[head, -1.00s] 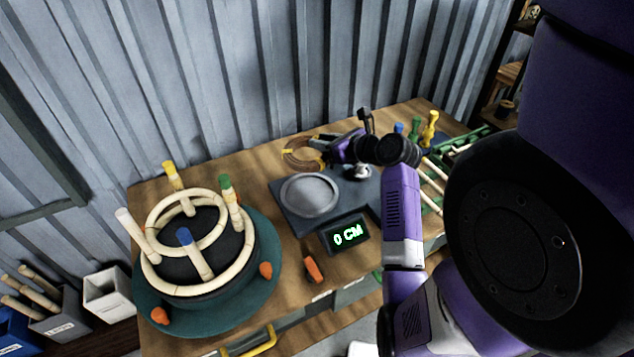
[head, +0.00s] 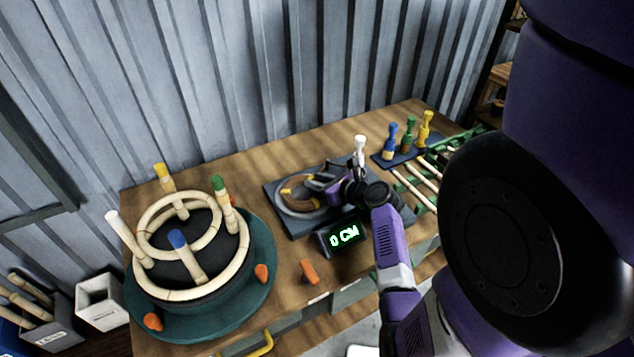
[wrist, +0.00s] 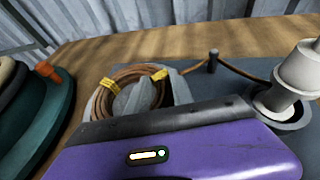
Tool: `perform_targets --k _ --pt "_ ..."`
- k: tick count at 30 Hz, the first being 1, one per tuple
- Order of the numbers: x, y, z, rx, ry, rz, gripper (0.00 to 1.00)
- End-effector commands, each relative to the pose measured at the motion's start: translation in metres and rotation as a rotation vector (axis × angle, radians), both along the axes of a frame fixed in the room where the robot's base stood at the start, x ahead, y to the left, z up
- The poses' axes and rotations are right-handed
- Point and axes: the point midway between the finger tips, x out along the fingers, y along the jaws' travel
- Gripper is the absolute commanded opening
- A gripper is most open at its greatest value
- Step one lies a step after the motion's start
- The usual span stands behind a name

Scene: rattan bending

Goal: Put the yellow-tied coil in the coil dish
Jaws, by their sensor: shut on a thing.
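The yellow-tied coil (head: 297,204) is a brown ring of cane. It lies over the round grey coil dish (head: 278,203) on the dark slab. In the wrist view the coil (wrist: 121,73) shows two yellow ties, with the grey dish (wrist: 181,92) around and beneath it. I cannot tell whether the coil touches the dish floor. My gripper (head: 327,183) is at the coil's right side, shut on it. Its fingertips are hidden in the wrist view behind my purple gripper body.
A display (head: 343,236) reading 0 CM stands in front of the slab. A white peg (head: 360,150) stands behind my gripper, with blue, green and yellow pegs (head: 408,138) farther right. A bending form with rattan rings (head: 190,250) fills the table's left.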

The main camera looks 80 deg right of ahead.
Motion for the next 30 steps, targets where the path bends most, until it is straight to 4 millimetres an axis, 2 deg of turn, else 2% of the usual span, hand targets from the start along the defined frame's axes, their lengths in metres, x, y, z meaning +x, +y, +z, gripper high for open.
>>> perform_targets --k 5,6,9,20,23,30 --pt "0.000 0.000 -0.001 0.001 0.002 0.001 0.00" --pt "0.000 0.000 -0.001 0.001 0.002 0.001 0.35" --pt "0.000 0.001 -0.001 0.001 0.003 0.001 0.51" --pt "-0.002 0.002 0.000 0.002 0.002 0.001 0.51" --pt "-0.010 0.008 0.004 0.001 0.003 0.001 0.51" --pt "-0.045 0.032 0.022 0.001 0.003 -0.001 0.51"
